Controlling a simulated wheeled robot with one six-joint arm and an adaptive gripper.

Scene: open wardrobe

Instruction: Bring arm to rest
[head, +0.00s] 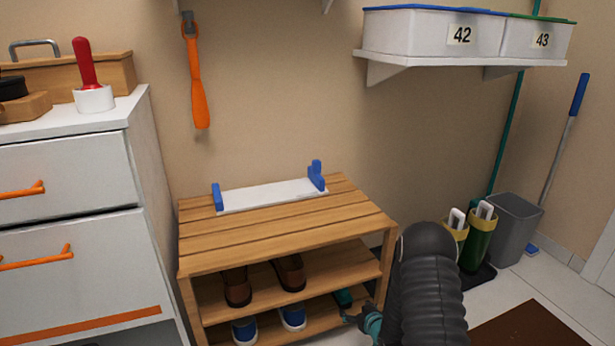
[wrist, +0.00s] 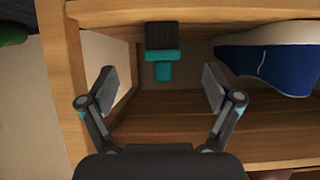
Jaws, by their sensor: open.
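My arm reaches down at the right front of the wooden shoe rack (head: 290,232) in the head view. My gripper (head: 362,318) is partly hidden by my own arm there. In the wrist view my gripper (wrist: 148,85) has its two fingers spread wide, with nothing between the tips. A teal brush (head: 343,298) with dark bristles lies on the lower shelf of the rack. It also shows in the wrist view (wrist: 162,70), beyond the fingers and apart from them.
Blue shoes (head: 293,317) stand on the lower shelf, one close beside the brush in the wrist view (wrist: 270,68). Brown shoes (head: 289,273) stand above. A rack post (wrist: 62,75) is near my gripper. A grey bin (head: 515,230) and green boots (head: 478,240) stand right.

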